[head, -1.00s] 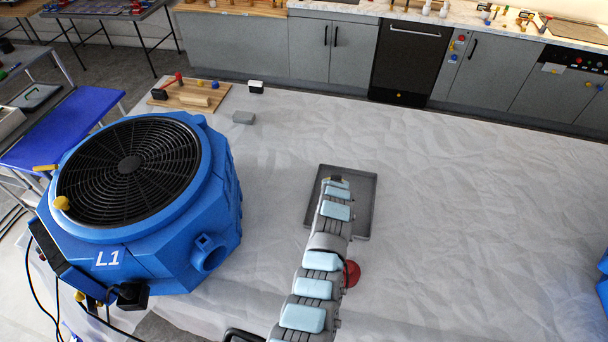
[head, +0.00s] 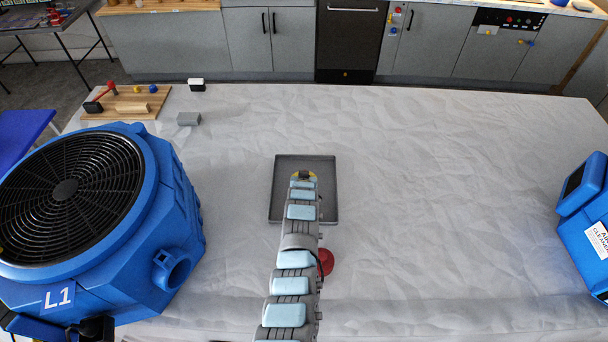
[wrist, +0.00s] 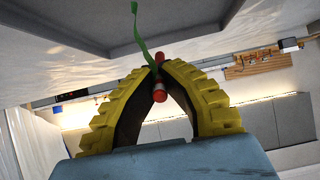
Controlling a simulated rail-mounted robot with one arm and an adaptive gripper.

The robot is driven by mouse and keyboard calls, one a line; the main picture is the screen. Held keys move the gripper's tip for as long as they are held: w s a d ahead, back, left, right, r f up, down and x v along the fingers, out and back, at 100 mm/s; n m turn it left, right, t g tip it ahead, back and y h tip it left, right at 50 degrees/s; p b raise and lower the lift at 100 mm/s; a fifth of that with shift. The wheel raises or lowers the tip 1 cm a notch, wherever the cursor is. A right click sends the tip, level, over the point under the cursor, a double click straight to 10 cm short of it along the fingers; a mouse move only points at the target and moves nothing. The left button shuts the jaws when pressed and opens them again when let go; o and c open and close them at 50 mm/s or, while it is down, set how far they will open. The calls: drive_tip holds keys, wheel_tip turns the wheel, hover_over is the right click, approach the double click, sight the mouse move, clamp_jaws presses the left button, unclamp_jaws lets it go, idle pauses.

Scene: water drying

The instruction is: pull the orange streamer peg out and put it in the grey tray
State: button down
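In the wrist view my gripper (wrist: 159,72) has its two yellow fingers closed at the tips on a small orange-red peg (wrist: 159,91) with a pale band. A thin green streamer (wrist: 139,32) trails from it. The grey tray (wrist: 75,22) fills the upper part of the wrist view. In the head view the tray (head: 328,182) lies flat on the white sheet. My arm reaches over it, with the gripper end (head: 304,176) above the tray's middle. The peg is hidden in the head view, and its height above the tray is hard to tell.
A blue fan machine (head: 170,215) labelled L1 stands at the left. Another blue machine (head: 580,230) is at the right edge. A red round thing (head: 325,262) sits beside my arm. The sheet right of the tray is clear.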

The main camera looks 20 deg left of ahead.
drive_tip(key=shift+f+b, duration=1.5)
drive_tip(key=shift+f, duration=0.85)
drive_tip(key=c, duration=1.2)
unclamp_jaws()
drive_tip(key=shift+o, duration=0.2)
drive_tip(key=shift+s+r, duration=0.1)
